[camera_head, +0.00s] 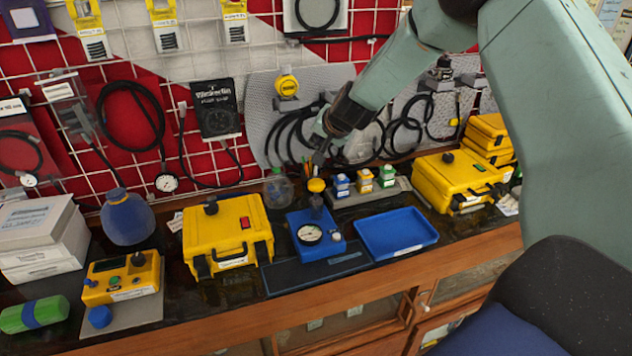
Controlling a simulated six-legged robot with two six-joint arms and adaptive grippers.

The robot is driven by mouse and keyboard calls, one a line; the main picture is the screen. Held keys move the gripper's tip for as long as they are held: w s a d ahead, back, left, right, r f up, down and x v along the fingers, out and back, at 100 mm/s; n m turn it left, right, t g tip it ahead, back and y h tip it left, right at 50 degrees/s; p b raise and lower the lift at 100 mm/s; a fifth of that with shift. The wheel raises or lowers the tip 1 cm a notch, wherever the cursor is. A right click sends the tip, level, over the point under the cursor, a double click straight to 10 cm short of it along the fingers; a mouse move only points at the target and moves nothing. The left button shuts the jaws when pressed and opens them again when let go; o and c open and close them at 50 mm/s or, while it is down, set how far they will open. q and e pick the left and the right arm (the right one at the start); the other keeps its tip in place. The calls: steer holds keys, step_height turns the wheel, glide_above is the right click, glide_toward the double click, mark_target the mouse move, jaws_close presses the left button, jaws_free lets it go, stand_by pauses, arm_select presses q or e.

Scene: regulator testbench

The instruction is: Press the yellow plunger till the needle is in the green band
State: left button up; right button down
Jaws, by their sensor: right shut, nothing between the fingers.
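A blue regulator box (331,248) stands on a dark mat on the bench, in the middle of the head camera view. Its round white gauge (309,234) is on its front left; the needle and any green band are too small to read. The yellow plunger (316,185) tops a dark stem at the back of the box. My right gripper (318,158) is shut and empty, pointing down just above the plunger; a small gap seems to show, but contact is hard to judge. My left gripper is not in view.
A yellow case (225,232) stands left of the box and an empty blue tray (397,233) right of it. Several small bottles (364,181) stand on a rack behind the tray. Hoses and gauges hang on the wall grid behind.

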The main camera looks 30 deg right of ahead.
steer(key=b, duration=0.7)
glide_above(317, 183)
step_height(317, 183, down, 8)
steer(key=shift+d+r, duration=0.1)
steer(key=shift+r, duration=0.1)
steer(key=shift+f+b, duration=0.65)
steer(key=shift+b, duration=0.3)
